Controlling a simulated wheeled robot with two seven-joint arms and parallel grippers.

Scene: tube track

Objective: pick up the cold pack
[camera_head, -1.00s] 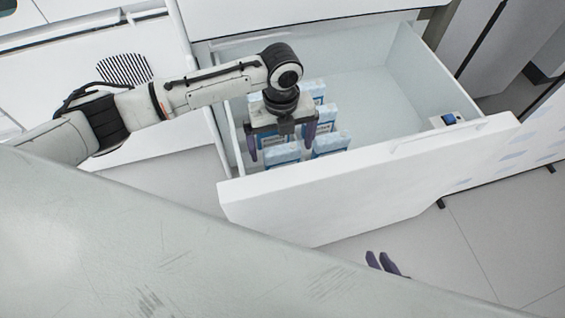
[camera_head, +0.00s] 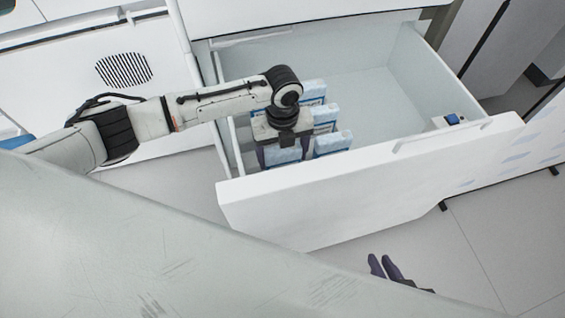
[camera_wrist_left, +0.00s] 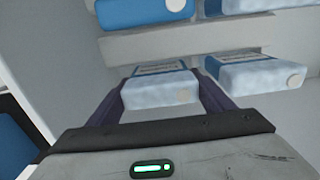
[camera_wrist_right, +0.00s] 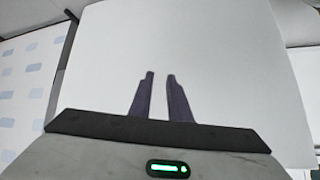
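Several pale blue-and-white cold packs stand in the left part of the open drawer (camera_head: 330,205). My left gripper (camera_head: 284,160) points down into the drawer, with its fingers along both sides of the front-left cold pack (camera_head: 283,154). In the left wrist view this pack (camera_wrist_left: 158,92) fills the space between the fingers (camera_wrist_left: 162,85), which look shut on it. Another cold pack (camera_head: 333,142) stands just right of it, also in the left wrist view (camera_wrist_left: 255,75). My right gripper (camera_head: 392,268) is outside, in front of the drawer, empty, with a narrow gap between its fingers (camera_wrist_right: 160,80).
More cold packs (camera_head: 324,113) stand behind the held one. The drawer's right side is mostly bare, with a small blue-topped item (camera_head: 452,119) at its front right corner. The drawer's front wall rises close to my left gripper. A grey surface (camera_head: 150,240) fills the lower left.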

